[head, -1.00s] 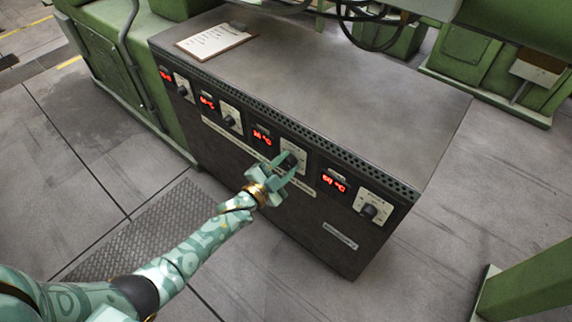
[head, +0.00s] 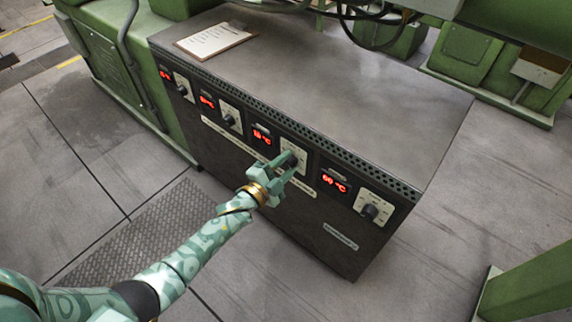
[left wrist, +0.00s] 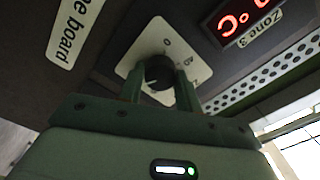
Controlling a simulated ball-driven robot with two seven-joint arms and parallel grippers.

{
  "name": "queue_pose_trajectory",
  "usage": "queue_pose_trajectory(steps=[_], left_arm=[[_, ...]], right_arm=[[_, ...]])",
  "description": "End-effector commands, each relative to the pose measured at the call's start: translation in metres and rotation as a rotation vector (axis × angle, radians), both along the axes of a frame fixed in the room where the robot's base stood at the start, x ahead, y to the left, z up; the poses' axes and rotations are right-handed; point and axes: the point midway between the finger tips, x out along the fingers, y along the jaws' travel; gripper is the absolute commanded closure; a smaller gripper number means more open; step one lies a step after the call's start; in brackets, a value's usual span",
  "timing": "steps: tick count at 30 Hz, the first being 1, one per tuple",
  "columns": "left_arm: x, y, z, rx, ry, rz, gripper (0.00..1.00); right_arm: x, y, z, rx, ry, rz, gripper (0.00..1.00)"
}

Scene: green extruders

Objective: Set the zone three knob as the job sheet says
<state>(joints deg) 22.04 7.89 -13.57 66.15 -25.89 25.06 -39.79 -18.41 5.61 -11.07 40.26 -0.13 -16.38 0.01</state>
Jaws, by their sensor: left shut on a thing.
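The zone three knob (left wrist: 160,72) is dark and round, on a pale dial plate (left wrist: 190,50) in the left wrist view. A red display (left wrist: 243,20) labelled "Zone 3" sits beside it. In the head view the knob (head: 291,158) is the third from the left on the cabinet front. My left gripper (head: 279,164) is shut on it, with a finger on either side in the left wrist view (left wrist: 160,88). The pointer and most dial marks are hidden or too small to read. The job sheet (head: 213,40) lies on a clipboard on the cabinet top; its writing is unreadable. My right gripper is not in view.
The dark cabinet (head: 330,75) has other knobs on either side, including the rightmost knob (head: 369,211) and the second knob (head: 229,120). A vented strip runs along its top front edge. Green machinery (head: 110,70) stands at the left. The floor in front is clear.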

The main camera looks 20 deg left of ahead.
Motion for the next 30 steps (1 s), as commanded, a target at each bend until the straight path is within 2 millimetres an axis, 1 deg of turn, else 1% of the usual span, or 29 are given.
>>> queue_pose_trajectory(steps=[1, 2, 3, 4, 9, 13, 17, 19, 21, 22, 27, 30], left_arm=[[-0.001, 0.000, -0.003, 0.002, 0.006, 0.000, 0.89], [-0.001, 0.000, -0.003, 0.002, 0.006, 0.000, 0.63], [-0.001, 0.000, -0.003, 0.001, 0.007, 0.000, 0.52], [-0.001, 0.000, -0.003, 0.001, 0.006, -0.001, 0.44], [-0.001, 0.000, -0.002, 0.000, 0.003, -0.001, 0.44], [-0.002, 0.000, -0.001, 0.000, 0.002, 0.000, 0.44], [-0.013, 0.005, 0.001, 0.000, 0.002, 0.000, 0.44], [-0.026, 0.009, 0.003, 0.000, 0.002, 0.001, 0.44], [-0.042, 0.015, 0.003, 0.000, 0.002, 0.000, 0.44], [-0.050, 0.018, 0.004, 0.001, 0.002, 0.000, 0.44], [-0.095, 0.034, 0.003, 0.002, 0.003, -0.001, 0.44], [-0.118, 0.042, 0.002, 0.000, 0.003, -0.001, 0.44]], right_arm=[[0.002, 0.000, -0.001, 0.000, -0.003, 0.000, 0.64], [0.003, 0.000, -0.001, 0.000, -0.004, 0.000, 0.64], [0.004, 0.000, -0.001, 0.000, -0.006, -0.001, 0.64], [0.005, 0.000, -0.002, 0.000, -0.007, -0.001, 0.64], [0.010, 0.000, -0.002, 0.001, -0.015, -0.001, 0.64], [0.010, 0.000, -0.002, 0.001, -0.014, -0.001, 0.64], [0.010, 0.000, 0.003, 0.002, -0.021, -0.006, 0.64], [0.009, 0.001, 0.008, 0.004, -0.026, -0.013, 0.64], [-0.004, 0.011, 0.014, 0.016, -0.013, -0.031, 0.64], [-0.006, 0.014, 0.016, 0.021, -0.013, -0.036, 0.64], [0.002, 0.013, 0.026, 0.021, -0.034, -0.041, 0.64], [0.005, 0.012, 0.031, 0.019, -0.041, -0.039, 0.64]])
